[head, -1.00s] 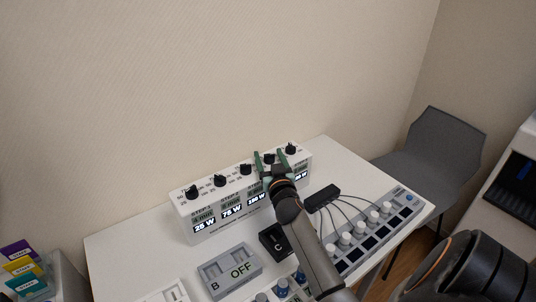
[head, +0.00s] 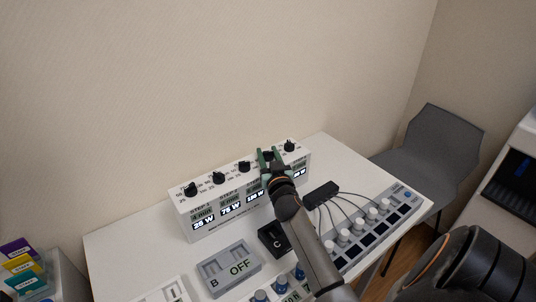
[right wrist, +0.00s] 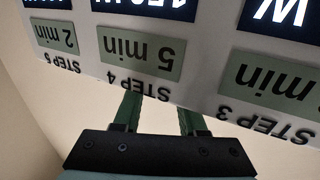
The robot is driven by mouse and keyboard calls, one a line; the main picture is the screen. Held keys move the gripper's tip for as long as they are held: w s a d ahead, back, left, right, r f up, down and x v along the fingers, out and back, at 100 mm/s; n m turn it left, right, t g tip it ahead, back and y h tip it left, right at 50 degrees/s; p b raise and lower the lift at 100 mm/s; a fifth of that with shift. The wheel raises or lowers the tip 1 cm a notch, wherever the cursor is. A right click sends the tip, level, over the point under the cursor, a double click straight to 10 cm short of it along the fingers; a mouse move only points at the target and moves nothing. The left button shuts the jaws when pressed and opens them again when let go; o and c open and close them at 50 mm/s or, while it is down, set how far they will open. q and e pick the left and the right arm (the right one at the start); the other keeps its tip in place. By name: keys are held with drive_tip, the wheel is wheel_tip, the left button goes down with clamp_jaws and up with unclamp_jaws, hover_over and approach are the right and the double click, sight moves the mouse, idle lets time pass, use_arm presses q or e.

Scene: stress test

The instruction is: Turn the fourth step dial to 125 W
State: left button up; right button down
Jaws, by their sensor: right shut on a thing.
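The white step-dial box (head: 215,226) stands at the back of the table, with a row of black dials on top and lit displays on its front. My right gripper (head: 268,155) has its green fingers closed around the fourth step dial (head: 268,156). In the right wrist view the fingers (right wrist: 160,115) pass behind the box's edge, so the dial is hidden there. The upside-down label STEP 4 (right wrist: 138,86) shows with a 5 min panel; its watt display (right wrist: 145,8) is cut off by the top edge. My left gripper is not in view.
In front of the box lie a grey switch block marked B and OFF (head: 236,285), a black block C (head: 273,239) and a grey panel with white knobs (head: 358,232). A fifth dial (head: 290,146) sits close right of my gripper. A grey chair (head: 440,150) stands at right.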

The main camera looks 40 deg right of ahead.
drive_tip(key=shift+r, duration=0.1)
drive_tip(key=shift+r+n+y+p, duration=0.15)
drive_tip(key=shift+n+y+p, duration=0.15)
drive_tip(key=shift+y+p, duration=0.25)
drive_tip(key=n+t+y+p, duration=0.1)
drive_tip(key=n+y+p, duration=0.1)
drive_tip(key=shift+d+r+y+p, duration=0.1)
drive_tip(key=shift+y+p, duration=0.15)
drive_tip(key=shift+p, duration=0.15)
drive_tip(key=n+t+y+p, duration=0.1)
drive_tip(key=y, duration=0.1)
drive_tip(key=shift+n+y, duration=0.3)
drive_tip(key=shift+f+n+y, duration=0.2)
drive_tip(key=shift+n+y, duration=0.2)
drive_tip(key=shift+y, duration=0.1)
drive_tip(key=n+y, duration=0.1)
drive_tip(key=y, duration=0.1)
drive_tip(key=shift+f+n+y+b, duration=0.15)
drive_tip(key=shift+n+y+b, duration=1.15)
drive_tip(key=shift+n+y, duration=0.1)
drive_tip(key=shift+y, duration=0.7)
